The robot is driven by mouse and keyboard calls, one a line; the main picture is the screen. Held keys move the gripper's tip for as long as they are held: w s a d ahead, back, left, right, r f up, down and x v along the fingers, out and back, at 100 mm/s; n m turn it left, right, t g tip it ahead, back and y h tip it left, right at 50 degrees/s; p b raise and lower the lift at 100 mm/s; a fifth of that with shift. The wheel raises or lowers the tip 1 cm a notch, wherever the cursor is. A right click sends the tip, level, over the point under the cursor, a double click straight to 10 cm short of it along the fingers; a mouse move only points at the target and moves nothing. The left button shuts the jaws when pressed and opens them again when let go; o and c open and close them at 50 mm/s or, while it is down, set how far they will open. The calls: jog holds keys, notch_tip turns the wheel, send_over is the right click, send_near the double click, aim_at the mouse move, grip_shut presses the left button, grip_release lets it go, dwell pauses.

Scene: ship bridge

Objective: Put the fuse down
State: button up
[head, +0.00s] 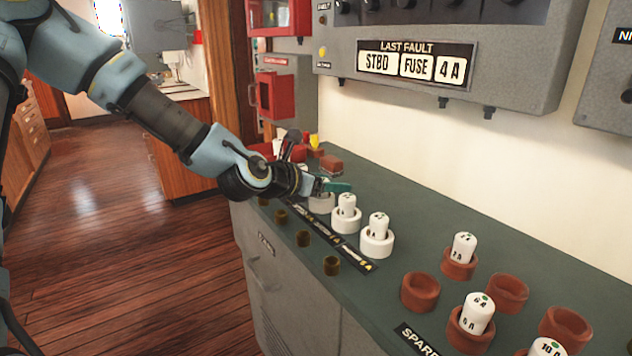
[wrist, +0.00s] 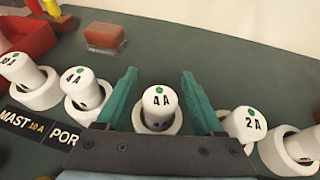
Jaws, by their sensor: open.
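A white fuse (wrist: 158,103) with a green dot and "4 A" stands upright in a white round socket (wrist: 141,122) in the wrist view. My gripper (wrist: 158,76) is open, with one teal finger on each side of this fuse and a visible gap at both sides. In the head view my gripper (head: 336,187) is low over the green counter (head: 400,238), at a white socket (head: 321,204); the fuse there is hidden by the gripper.
Neighbouring white sockets hold a 4 A fuse (wrist: 78,84) and a 2A fuse (wrist: 246,124) close beside my fingers. Brick-red spare sockets stand at the right, some empty (head: 420,291), others with fuses (head: 477,312). A red block (wrist: 105,37) lies behind. Brass knobs (head: 303,238) line the front.

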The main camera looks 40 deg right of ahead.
jog(key=shift+a+r, duration=0.25)
jog(key=shift+a, duration=0.1)
jog(key=p+v, duration=0.2)
jog(key=v, duration=0.8)
jog(key=shift+s+a+r, duration=0.1)
jog(key=shift+r, duration=0.1)
jog(key=shift+a, duration=0.45)
